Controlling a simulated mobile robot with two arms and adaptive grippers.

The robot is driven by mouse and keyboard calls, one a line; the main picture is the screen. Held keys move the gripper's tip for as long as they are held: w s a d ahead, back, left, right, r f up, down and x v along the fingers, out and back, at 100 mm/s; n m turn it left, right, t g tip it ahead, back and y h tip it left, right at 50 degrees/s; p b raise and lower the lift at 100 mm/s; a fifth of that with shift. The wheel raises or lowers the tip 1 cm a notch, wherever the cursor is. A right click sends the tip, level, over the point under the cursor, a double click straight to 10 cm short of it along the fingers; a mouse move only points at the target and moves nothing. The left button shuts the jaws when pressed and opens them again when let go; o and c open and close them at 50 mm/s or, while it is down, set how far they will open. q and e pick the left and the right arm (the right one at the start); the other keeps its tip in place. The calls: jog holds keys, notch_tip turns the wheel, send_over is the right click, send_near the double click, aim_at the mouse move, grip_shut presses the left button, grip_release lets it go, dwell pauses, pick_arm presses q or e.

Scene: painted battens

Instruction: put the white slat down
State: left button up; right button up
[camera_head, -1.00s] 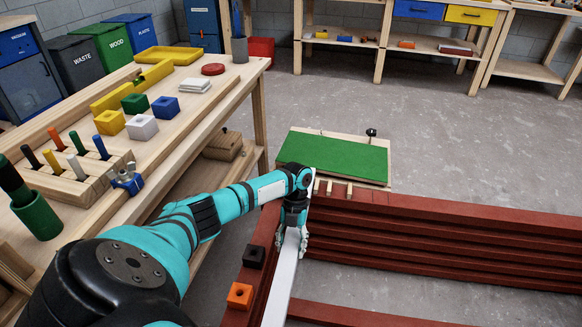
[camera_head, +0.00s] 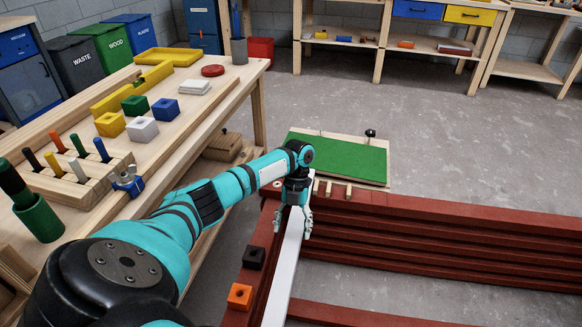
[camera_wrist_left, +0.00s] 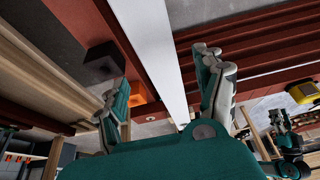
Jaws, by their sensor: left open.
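The white slat (camera_head: 284,268) is a long, narrow strip running from the bottom of the head view up to my left gripper. It lies along a dark red batten at the left of the red frame. My left gripper (camera_head: 293,222) is over the slat's far part, with its fingers spread on either side. In the left wrist view the slat (camera_wrist_left: 150,50) passes between the open fingers (camera_wrist_left: 160,80), with gaps to both. The slat's far end is partly hidden by the gripper.
Stacked dark red battens (camera_head: 450,240) run off to the right. A black block (camera_head: 254,257) and an orange block (camera_head: 240,296) sit left of the slat. A green board (camera_head: 340,157) lies beyond. The wooden bench (camera_head: 185,135) on the left holds coloured blocks and pegs.

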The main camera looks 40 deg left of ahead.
pick_arm(q)
jog(key=shift+v, duration=2.7)
pick_arm(e)
jog(key=shift+f, duration=1)
pick_arm(q)
jog(key=shift+r, duration=0.1)
